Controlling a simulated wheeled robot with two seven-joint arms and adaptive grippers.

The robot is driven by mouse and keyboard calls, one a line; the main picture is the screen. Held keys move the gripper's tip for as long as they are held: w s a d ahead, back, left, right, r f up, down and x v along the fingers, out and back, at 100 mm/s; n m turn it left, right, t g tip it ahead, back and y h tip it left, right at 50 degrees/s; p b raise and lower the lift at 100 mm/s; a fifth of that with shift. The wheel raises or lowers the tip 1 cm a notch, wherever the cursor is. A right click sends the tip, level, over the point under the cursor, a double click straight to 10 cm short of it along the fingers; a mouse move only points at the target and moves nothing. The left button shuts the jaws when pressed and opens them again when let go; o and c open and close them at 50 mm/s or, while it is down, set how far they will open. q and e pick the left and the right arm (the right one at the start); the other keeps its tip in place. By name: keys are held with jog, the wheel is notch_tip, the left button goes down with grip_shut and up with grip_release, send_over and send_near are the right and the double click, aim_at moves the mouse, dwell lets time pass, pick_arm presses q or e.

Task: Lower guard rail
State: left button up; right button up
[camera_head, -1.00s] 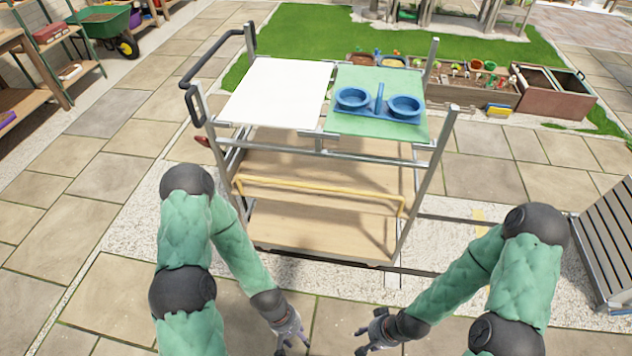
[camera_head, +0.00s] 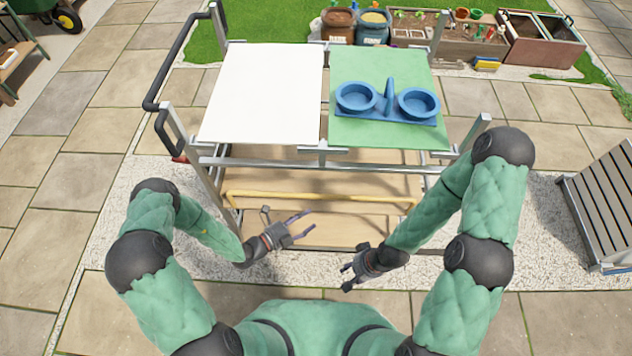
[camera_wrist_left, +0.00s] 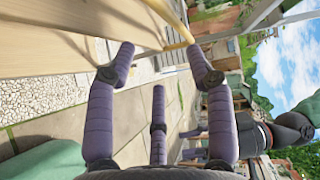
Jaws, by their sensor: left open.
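The yellow guard rail (camera_head: 320,199) is a bar across the front of the metal cart, above the lower wooden shelf (camera_head: 290,185). My left gripper (camera_head: 308,227) is open and empty just in front of and below the rail's middle. In the left wrist view, the yellow rail (camera_wrist_left: 177,22) runs past the tips of my left gripper (camera_wrist_left: 160,52), which are spread apart. I see no contact with the rail. My right gripper (camera_head: 352,268) is lower and to the right, apart from the rail, its fingers spread and empty.
The cart top carries a white board (camera_head: 265,90) and a green mat (camera_head: 350,135) with a blue two-cup holder (camera_head: 387,100). A black handle (camera_head: 155,85) is at the left. A slatted bench (camera_head: 605,205) stands at the right. Paving in front is clear.

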aim_at(323, 198)
pick_arm(q)
jog(key=shift+n+t+y, duration=0.4)
jog(key=shift+n+t, duration=0.2)
jog(key=shift+n, duration=0.1)
jog(key=x, duration=0.3)
jog(key=w+a+b+x, duration=0.1)
jog(key=x, duration=0.3)
jog(key=b+x, duration=0.1)
jog(key=x, duration=0.3)
jog(key=shift+w+a+r, duration=0.15)
jog(key=shift+w+a, duration=0.1)
grip_shut()
